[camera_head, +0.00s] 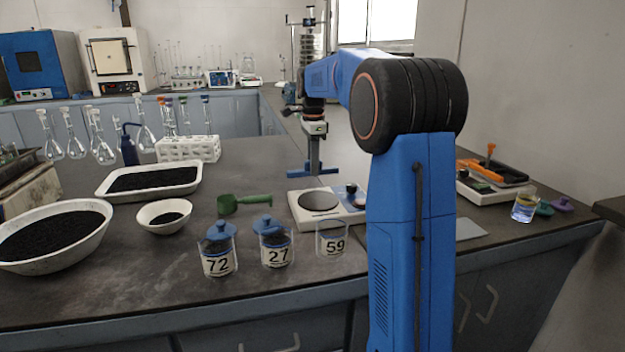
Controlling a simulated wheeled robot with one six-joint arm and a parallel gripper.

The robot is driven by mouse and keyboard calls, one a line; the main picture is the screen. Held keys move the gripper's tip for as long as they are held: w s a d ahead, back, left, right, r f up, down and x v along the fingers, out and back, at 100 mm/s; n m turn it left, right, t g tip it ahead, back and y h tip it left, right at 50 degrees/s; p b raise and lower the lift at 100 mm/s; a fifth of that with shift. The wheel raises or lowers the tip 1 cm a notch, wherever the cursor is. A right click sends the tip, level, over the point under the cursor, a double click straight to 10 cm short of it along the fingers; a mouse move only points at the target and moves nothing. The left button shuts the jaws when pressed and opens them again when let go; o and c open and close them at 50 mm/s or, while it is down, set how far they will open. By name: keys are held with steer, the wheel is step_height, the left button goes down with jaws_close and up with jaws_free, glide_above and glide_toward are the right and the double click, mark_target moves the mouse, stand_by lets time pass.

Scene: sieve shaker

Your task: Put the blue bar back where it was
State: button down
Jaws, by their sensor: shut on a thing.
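My gripper (314,160) points straight down over the middle of the bench, at the end of my blue arm. It is shut on the blue bar (299,179), a short flat piece lying crosswise under the fingertips. The bar is held level, apparently above the bench just behind the balance; the exact gap under it is hard to tell. The sieve shaker (311,45), with a stack of metal sieves and upright rods, stands far back beside the window. My arm partly covers its lower part.
A white balance (299,214) stands in front of the bar. Jars labelled 72 (218,262), 27 (277,255) and 59 (333,243) line the front. A green scoop (245,204), a tray of black grains (117,194) and a white tube rack (188,149) stand left.

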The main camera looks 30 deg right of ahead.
steer(key=shift+f, duration=2.25)
steer(key=shift+f, duration=0.1)
steer(key=c, duration=1.6)
jaws_free()
steer(key=shift+o, duration=0.2)
step_height(320, 180, up, 12)
steer(key=shift+r, duration=0.15)
